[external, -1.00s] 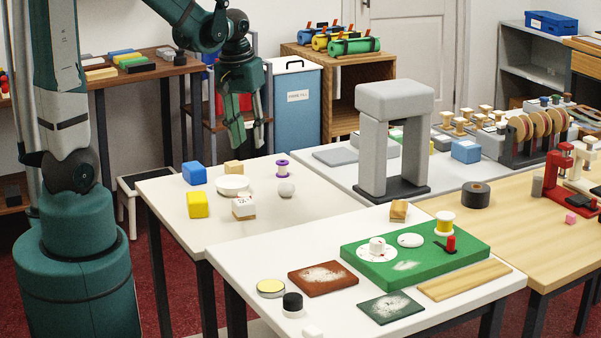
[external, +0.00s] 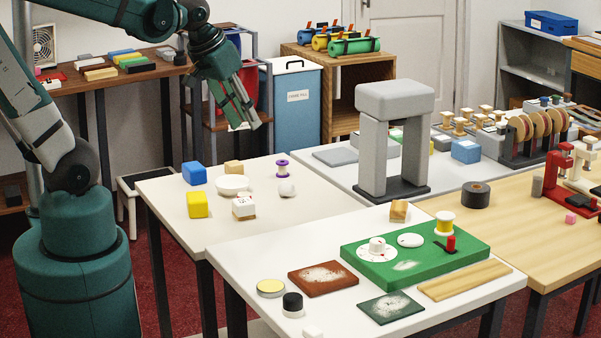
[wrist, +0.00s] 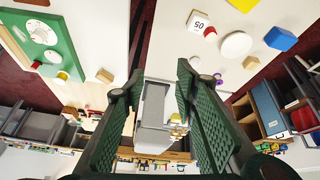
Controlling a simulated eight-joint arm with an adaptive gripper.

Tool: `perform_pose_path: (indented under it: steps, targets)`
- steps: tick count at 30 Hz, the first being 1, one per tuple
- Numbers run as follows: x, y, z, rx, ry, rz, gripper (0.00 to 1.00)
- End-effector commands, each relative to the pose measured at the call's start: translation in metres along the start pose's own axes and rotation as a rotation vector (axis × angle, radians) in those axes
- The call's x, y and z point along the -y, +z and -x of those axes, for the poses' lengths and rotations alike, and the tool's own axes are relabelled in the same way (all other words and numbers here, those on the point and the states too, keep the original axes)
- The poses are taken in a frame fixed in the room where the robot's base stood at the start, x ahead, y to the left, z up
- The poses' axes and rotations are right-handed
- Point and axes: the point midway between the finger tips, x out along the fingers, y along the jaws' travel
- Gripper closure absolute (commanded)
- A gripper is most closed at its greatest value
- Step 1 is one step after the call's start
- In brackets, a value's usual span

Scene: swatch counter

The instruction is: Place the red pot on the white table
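In the wrist view the red cylinder (wrist: 63,75) is small, at the left. The board lies on the front white table (external: 245,258). Another white table (external: 165,190) stands behind it at the left. My gripper (external: 243,112) is in the air above the far edge of that left table, well away from the red cylinder. In the wrist view my gripper (wrist: 159,72) has its fingers apart with nothing between them.
The left white table holds a blue block (external: 194,173), a yellow block (external: 197,205), a white dish (external: 232,185) and a purple spool (external: 282,168). A tall grey arch (external: 395,98) stands behind the green board. The left table's front left area is bare.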

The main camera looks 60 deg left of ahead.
Motion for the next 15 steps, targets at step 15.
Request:
perform_pose_path:
  steps: [15]
  targets:
    - [-0.034,0.029,0.036,-0.138,0.052,-0.167,0.71]
